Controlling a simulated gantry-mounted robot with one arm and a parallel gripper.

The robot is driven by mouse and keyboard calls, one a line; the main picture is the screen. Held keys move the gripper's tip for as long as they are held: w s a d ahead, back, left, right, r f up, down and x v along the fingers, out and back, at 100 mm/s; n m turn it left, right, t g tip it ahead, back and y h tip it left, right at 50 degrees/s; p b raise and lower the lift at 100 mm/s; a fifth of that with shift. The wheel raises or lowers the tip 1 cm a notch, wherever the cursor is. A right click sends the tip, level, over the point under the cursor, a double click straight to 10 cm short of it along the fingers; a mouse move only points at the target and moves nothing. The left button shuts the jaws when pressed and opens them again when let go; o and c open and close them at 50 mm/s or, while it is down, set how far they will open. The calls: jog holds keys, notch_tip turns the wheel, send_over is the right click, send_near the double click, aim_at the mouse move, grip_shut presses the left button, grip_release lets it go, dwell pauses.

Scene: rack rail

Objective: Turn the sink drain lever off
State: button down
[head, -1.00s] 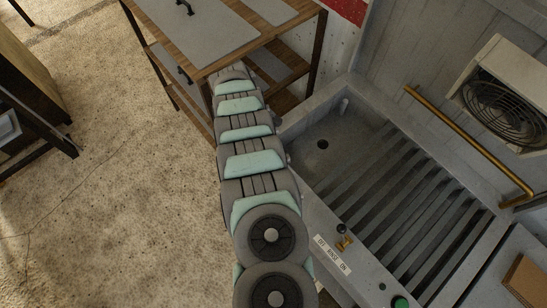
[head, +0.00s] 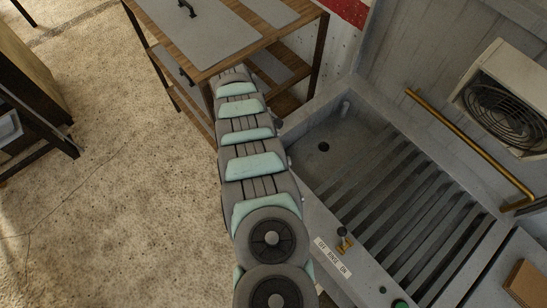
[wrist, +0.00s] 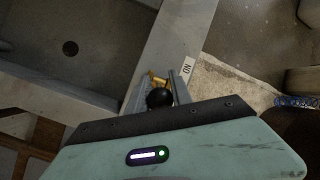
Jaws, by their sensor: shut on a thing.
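The drain lever shows in the wrist view as a black ball knob (wrist: 160,99) with a brass part (wrist: 157,80) just beyond it. My gripper (wrist: 157,84) is shut on this knob, one grey finger on each side, at the sink's rim. A white label (wrist: 186,67) reading "ON" lies just right of the fingers. The sink (head: 365,125) has a dark drain hole (head: 323,147), which also shows in the wrist view (wrist: 70,48). In the head view my arm hides the gripper and the held lever.
A separate brass valve (head: 344,246) with a black knob stands on the front rim by a rinse label (head: 333,257). A green button (head: 400,303) is further along. A wooden table (head: 215,65) stands beyond my arm. Open floor (head: 110,200) lies left.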

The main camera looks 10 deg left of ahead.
jog(key=shift+w+a+r, duration=0.15)
jog(key=c, duration=1.6)
grip_release()
jog(key=shift+o, duration=0.7)
jog(key=shift+w+a, duration=0.15)
jog(key=o, duration=0.3)
jog(key=shift+b+v, duration=1.35)
jog(key=shift+v, duration=4)
